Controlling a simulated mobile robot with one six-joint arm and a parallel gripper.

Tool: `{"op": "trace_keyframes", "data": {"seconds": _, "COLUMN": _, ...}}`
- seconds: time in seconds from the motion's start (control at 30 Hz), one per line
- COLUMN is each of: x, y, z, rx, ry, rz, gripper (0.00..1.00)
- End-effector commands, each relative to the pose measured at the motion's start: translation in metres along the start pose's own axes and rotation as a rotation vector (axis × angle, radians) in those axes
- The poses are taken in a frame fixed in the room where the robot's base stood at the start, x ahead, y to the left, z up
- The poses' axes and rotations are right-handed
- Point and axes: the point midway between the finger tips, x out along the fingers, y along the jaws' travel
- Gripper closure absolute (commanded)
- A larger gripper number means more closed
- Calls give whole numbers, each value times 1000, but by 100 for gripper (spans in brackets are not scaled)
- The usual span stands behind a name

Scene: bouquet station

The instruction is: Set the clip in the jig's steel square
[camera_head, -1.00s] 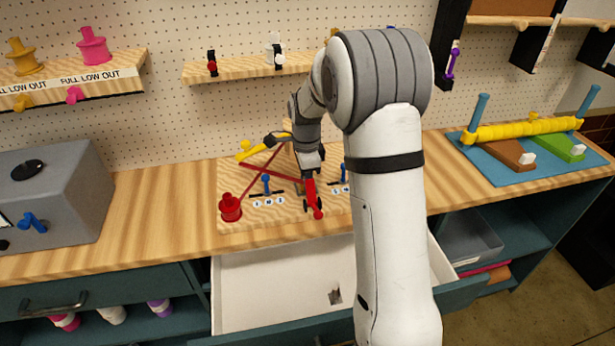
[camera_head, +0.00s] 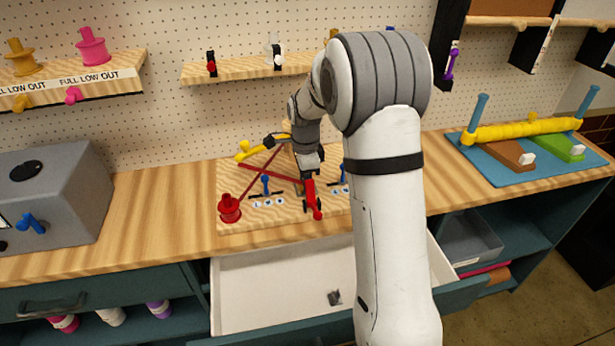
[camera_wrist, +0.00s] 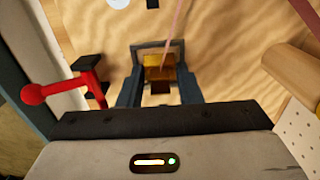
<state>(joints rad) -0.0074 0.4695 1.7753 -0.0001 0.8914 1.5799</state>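In the wrist view, the amber clip (camera_wrist: 160,66) sits between the two grey fingers of my gripper (camera_wrist: 160,86). The fingers appear to touch it on both sides. The jig's grey steel square (camera_wrist: 157,46) frames the clip from this angle; I cannot tell whether the clip rests inside it or hovers just above. In the head view, my gripper (camera_head: 303,185) is low over the wooden jig board (camera_head: 265,215), and the clip and square are largely hidden.
A red lever (camera_wrist: 62,92) stands close to the left of my gripper. A red spool (camera_head: 229,208), a blue peg (camera_head: 265,185) and a yellow-ended arm (camera_head: 248,152) share the jig board. The white drawer (camera_head: 270,290) below is open, with a small dark item (camera_head: 334,297) inside.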

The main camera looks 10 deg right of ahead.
Motion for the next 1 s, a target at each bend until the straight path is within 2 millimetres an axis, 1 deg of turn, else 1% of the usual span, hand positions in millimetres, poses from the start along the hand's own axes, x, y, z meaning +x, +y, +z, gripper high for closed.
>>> {"op": "trace_keyframes", "data": {"seconds": 0.03, "x": -3, "y": 4, "z": 0, "rx": 0, "ry": 0, "rz": 17, "gripper": 61}}
{"op": "trace_keyframes", "data": {"seconds": 0.07, "x": -7, "y": 4, "z": 0, "rx": 0, "ry": 0, "rz": 14, "gripper": 61}}
{"op": "trace_keyframes", "data": {"seconds": 0.3, "x": -66, "y": 2, "z": 0, "rx": -1, "ry": 0, "rz": 5, "gripper": 61}}
{"op": "trace_keyframes", "data": {"seconds": 0.4, "x": -87, "y": 1, "z": 1, "rx": -1, "ry": 0, "rz": 4, "gripper": 61}}
{"op": "trace_keyframes", "data": {"seconds": 0.53, "x": -108, "y": 1, "z": 1, "rx": -1, "ry": 0, "rz": 4, "gripper": 61}}
{"op": "trace_keyframes", "data": {"seconds": 0.67, "x": -119, "y": 1, "z": 1, "rx": -3, "ry": 0, "rz": 5, "gripper": 61}}
{"op": "trace_keyframes", "data": {"seconds": 0.73, "x": -125, "y": 5, "z": 1, "rx": -24, "ry": 0, "rz": 1, "gripper": 61}}
{"op": "trace_keyframes", "data": {"seconds": 0.77, "x": -127, "y": 9, "z": 1, "rx": -43, "ry": 0, "rz": -2, "gripper": 61}}
{"op": "trace_keyframes", "data": {"seconds": 0.87, "x": -138, "y": 32, "z": 1, "rx": -165, "ry": 2, "rz": -23, "gripper": 61}}
{"op": "trace_keyframes", "data": {"seconds": 0.97, "x": -150, "y": 70, "z": 1, "rx": -367, "ry": 11, "rz": -57, "gripper": 61}}
{"op": "trace_keyframes", "data": {"seconds": 1.0, "x": -153, "y": 88, "z": 0, "rx": -461, "ry": 17, "rz": -72, "gripper": 61}}
